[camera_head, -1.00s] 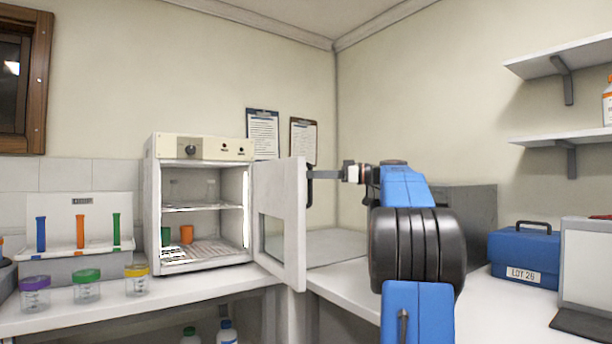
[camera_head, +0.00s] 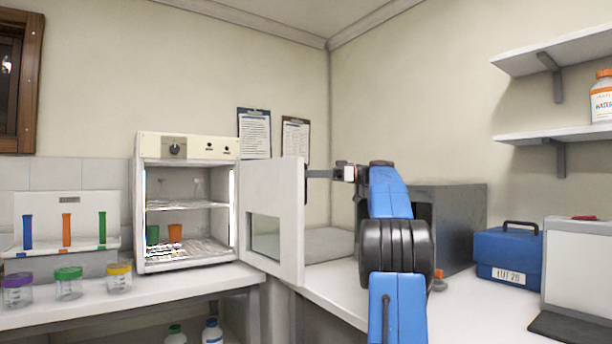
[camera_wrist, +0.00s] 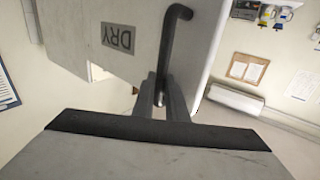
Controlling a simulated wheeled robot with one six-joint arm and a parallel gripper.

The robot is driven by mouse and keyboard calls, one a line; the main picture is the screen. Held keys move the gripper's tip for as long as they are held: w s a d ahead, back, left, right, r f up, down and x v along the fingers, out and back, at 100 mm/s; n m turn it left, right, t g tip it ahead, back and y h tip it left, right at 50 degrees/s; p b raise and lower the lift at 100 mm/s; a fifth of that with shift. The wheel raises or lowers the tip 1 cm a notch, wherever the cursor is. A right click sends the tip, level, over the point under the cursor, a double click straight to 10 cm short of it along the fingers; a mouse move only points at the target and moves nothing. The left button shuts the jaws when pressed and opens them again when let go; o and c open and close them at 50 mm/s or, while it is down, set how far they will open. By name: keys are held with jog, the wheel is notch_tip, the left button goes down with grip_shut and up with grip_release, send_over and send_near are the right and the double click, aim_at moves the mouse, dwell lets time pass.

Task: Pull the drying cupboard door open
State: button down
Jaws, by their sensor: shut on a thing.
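The drying cupboard (camera_head: 188,147) stands on the left bench with its inside showing. A green cup and an orange cup stand on its floor, under a wire shelf. Its white door (camera_head: 273,190) with a small window is swung wide open to the right. My gripper (camera_head: 312,174) is at the door's far edge, partly hidden behind it. In the wrist view my gripper (camera_wrist: 162,98) is shut on the dark bent handle (camera_wrist: 174,45), on the door face (camera_wrist: 90,30) marked DRY.
A rack with coloured tubes (camera_head: 66,225) and lidded jars (camera_head: 68,283) stand left of the cupboard. A grey box (camera_head: 455,215) and a blue case (camera_head: 508,252) stand on the right bench. Shelves (camera_head: 560,52) hang at upper right.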

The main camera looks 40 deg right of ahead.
jog(key=shift+w+d+f, duration=0.15)
jog(key=shift+w+f, duration=0.05)
jog(key=shift+f, duration=0.1)
jog(key=c, duration=1.8)
grip_release()
jog(key=shift+w+f, duration=0.1)
jog(key=shift+w, duration=0.05)
jog(key=shift+o, duration=0.2)
jog(key=shift+r, duration=0.2)
jog(key=shift+s, duration=0.2)
jog(key=v, duration=1.1)
jog(key=shift+s+d, duration=0.25)
jog(key=shift+d, duration=0.05)
